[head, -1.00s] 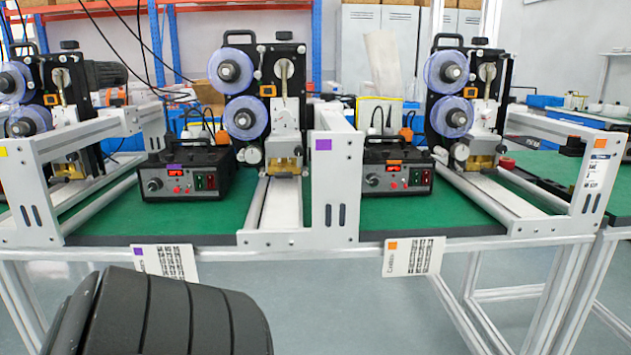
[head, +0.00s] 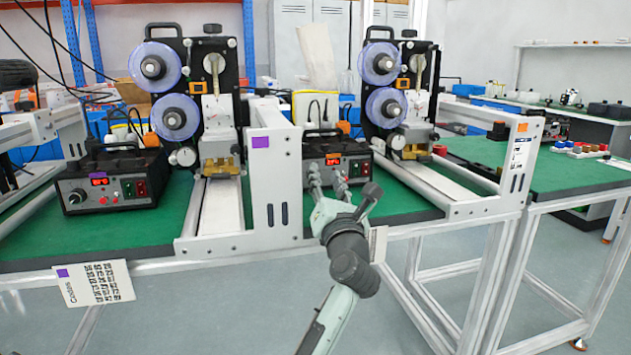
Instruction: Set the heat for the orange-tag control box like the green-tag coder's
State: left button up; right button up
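The orange-tag control box (head: 352,166) is a black box with a lit red display (head: 333,161), on the green tabletop behind the purple-tag post. My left gripper (head: 327,180) is in front of it, its two fingers apart and pointing at the panel's left part. The fingers hide the knob area, and I cannot tell whether they touch it. An orange tag (head: 522,127) marks the frame post on the right. No green-tag coder is in view. My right gripper is not in view.
A purple-tag post (head: 273,185) stands close left of my gripper. Left of it are another coder (head: 185,95) and control box (head: 108,182). A purple-tag card (head: 94,283) hangs at the table edge. A card (head: 378,244) is partly hidden behind my arm. The aisle floor is clear.

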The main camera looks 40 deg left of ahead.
pick_arm(q)
jog(key=f+n+g, duration=0.1)
jog(key=w+a+f+n+g+h, duration=0.1)
jog(key=f, duration=0.1)
jog(key=shift+w+a+n+g, duration=0.1)
jog(key=shift+a+n+g, duration=0.1)
jog(key=shift+n+g, duration=0.2)
jog(key=x, duration=0.7)
jog(key=shift+w+a+f+p, duration=0.15)
jog(key=shift+w+f+p, duration=0.05)
jog(key=shift+w+p, duration=0.1)
jog(key=shift+s, duration=0.1)
jog(key=shift+c, duration=0.3)
grip_shut()
